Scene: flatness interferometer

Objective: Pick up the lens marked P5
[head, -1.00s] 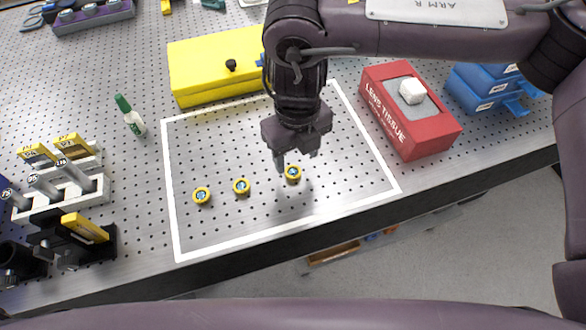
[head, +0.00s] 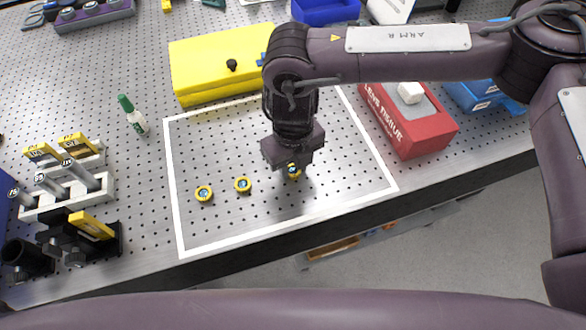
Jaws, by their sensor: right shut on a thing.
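Three small round lenses in yellow rings are inside the white-outlined area of the perforated bench: a left one (head: 204,194), a middle one (head: 242,185) and a right one (head: 295,174). Their markings are too small to read, so I cannot tell which is P5. My right gripper (head: 290,168) points down and is shut on the right lens, at about bench height. The gripper body partly hides this lens and the fingertips. My left gripper is not in view.
A yellow case (head: 210,70) lies behind the outlined area, and a red lens tissue box (head: 420,132) is to the right. The bench's front edge is close.

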